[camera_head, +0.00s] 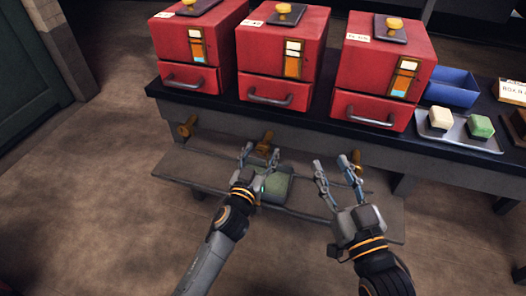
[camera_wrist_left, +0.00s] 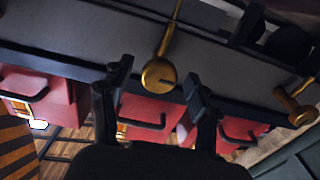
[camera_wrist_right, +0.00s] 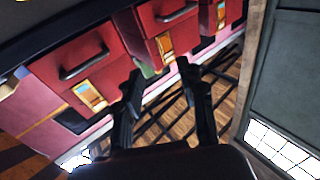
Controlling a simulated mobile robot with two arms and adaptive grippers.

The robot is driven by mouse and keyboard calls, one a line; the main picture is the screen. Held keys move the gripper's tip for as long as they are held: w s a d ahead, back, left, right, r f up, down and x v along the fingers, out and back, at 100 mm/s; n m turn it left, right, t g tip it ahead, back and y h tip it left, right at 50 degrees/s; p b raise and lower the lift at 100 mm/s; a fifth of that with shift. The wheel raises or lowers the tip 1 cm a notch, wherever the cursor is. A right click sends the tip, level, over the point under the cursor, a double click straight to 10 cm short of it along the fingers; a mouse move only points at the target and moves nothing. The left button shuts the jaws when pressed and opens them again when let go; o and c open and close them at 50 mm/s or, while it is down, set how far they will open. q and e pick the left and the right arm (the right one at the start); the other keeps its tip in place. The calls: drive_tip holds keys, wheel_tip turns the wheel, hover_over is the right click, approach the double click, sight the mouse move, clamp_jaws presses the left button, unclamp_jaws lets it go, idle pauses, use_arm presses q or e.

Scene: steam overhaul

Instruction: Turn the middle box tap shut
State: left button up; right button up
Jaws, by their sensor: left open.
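Three red boxes with drawers stand in a row on a dark bench; the middle one (camera_head: 283,50) has a brass tap (camera_head: 265,141) below the bench edge. My left gripper (camera_head: 260,154) is open just below this middle tap. In the left wrist view, a round brass tap end (camera_wrist_left: 160,73) shows between the open fingers, with no clear contact. A left tap (camera_head: 186,127) sits beneath the left box (camera_head: 200,45). A right tap (camera_head: 354,158) under the right box (camera_head: 385,60) is partly hidden by my right gripper (camera_head: 335,167), which is open and empty.
A low grey shelf (camera_head: 200,172) runs under the bench, with a greenish object (camera_head: 277,187) on it beside my left gripper. A blue bin (camera_head: 452,88) and a tray with pale and green blocks (camera_head: 480,127) stand right on the bench. The floor at left is clear.

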use_arm(q)
drive_tip(key=shift+x, duration=0.95)
use_arm(e)
drive_tip(key=shift+s+a+r+t, duration=0.15)
drive_tip(key=shift+r+t, duration=0.45)
drive_tip(key=shift+r, duration=0.3)
use_arm(q)
drive_tip(key=c, duration=1.2)
